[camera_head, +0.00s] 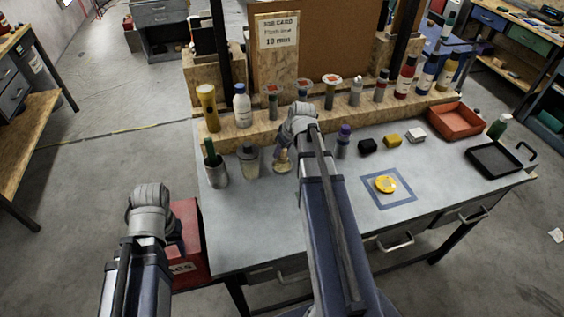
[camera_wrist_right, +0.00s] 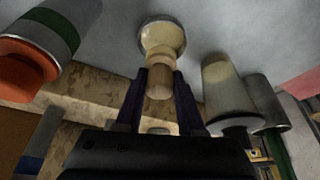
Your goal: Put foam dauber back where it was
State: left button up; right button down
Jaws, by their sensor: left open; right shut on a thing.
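The foam dauber (camera_wrist_right: 161,38) has a pale round head and a wooden handle. My right gripper (camera_wrist_right: 160,88) is shut on the handle, with a dark finger on each side. The head points towards the grey bench top; I cannot tell whether it touches. In the head view the dauber (camera_head: 283,160) is just left of my right arm, between a capped jar (camera_head: 249,160) and a purple-capped bottle (camera_head: 343,142). My right gripper's fingers are mostly hidden there by the wrist. My left gripper (camera_head: 150,192) is open and empty, off the bench's left side; its fingertips are hard to make out.
A metal cup (camera_head: 216,172) stands left of the jar. A wooden ledge (camera_head: 240,133) with several bottles runs behind. Several small blocks, a yellow round tin (camera_head: 385,184) in a blue square, a red tray (camera_head: 455,121) and a black tray (camera_head: 494,158) lie right. The front left bench top is clear.

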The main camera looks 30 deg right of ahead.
aim_at(282, 158)
jog(key=shift+f+b, duration=1.8)
jog(key=shift+b, duration=0.05)
jog(key=shift+f, duration=0.1)
jog(key=shift+f, duration=0.15)
jog(key=c, duration=0.5)
grip_release()
jog(key=shift+p+v, duration=0.6)
jog(key=shift+v, duration=0.25)
jog(key=p+v, duration=1)
jog(key=shift+r, duration=0.45)
